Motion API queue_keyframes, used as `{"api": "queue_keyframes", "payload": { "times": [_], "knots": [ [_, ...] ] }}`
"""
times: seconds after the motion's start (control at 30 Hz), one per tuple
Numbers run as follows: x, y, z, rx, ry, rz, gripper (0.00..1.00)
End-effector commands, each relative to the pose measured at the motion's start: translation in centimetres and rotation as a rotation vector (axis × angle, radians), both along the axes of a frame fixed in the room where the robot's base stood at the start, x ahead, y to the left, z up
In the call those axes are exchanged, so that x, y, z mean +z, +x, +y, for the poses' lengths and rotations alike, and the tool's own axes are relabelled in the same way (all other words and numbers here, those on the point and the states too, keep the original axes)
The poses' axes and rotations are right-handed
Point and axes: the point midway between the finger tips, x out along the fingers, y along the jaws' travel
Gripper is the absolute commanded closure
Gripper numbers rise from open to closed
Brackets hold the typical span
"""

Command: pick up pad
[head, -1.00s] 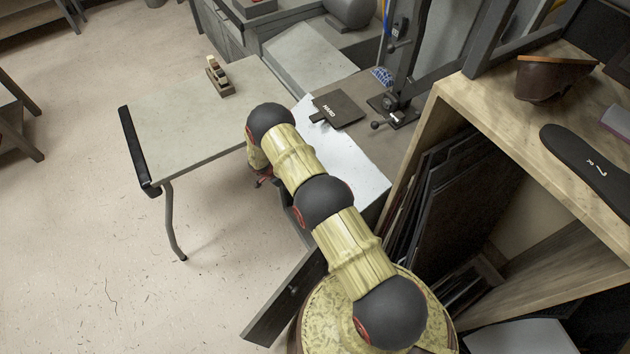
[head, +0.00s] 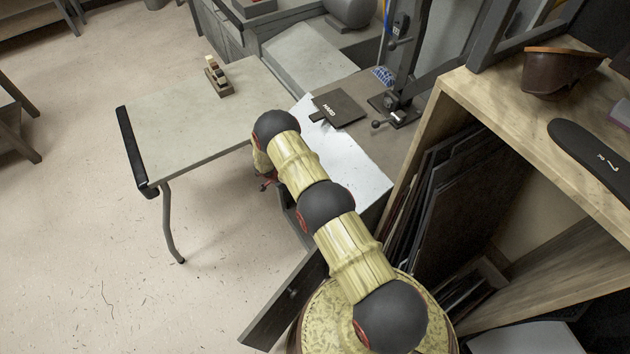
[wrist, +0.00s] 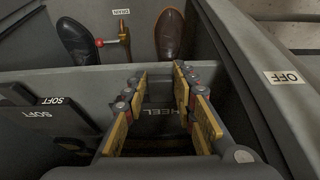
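My gripper (wrist: 160,80) is open in the wrist view, with its yellow-padded fingers apart and reaching down into a grey drawer or bin. Below and between the fingers lies a dark piece lettered HEEL (wrist: 165,113); I cannot tell whether they touch it. Dark flat pieces lettered SOFT (wrist: 45,128) lie at the left of the wrist view. In the head view a flat black pad marked HARD (head: 343,104) lies on the bench. There my gripper is mostly hidden beside the bench, below my arm.
In the wrist view, a dark shoe (wrist: 78,42) and a brown shoe (wrist: 170,35) stand beyond a grey wall (wrist: 95,82). A panel marked OFF (wrist: 285,76) is at right. In the head view, a wooden shelf (head: 470,88) stands right of my arm; a light table (head: 190,115) is left.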

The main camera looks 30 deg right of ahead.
Motion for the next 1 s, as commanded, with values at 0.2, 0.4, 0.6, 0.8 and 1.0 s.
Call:
{"api": "queue_keyframes", "payload": {
  "times": [0.2, 0.4, 0.6, 0.8, 1.0],
  "knots": [
    [-0.01, -0.03, 0.01, 0.000, 0.000, 0.001, 0.88],
    [-0.02, -0.04, 0.00, 0.000, 0.000, 0.001, 0.99],
    [-0.02, -0.04, 0.00, 0.000, 0.000, 0.001, 1.00],
    [-0.02, -0.05, 0.00, 0.000, 0.000, 0.001, 1.00],
    [0.08, 0.07, -0.02, -0.001, -0.001, -0.001, 1.00]
  ]
}}
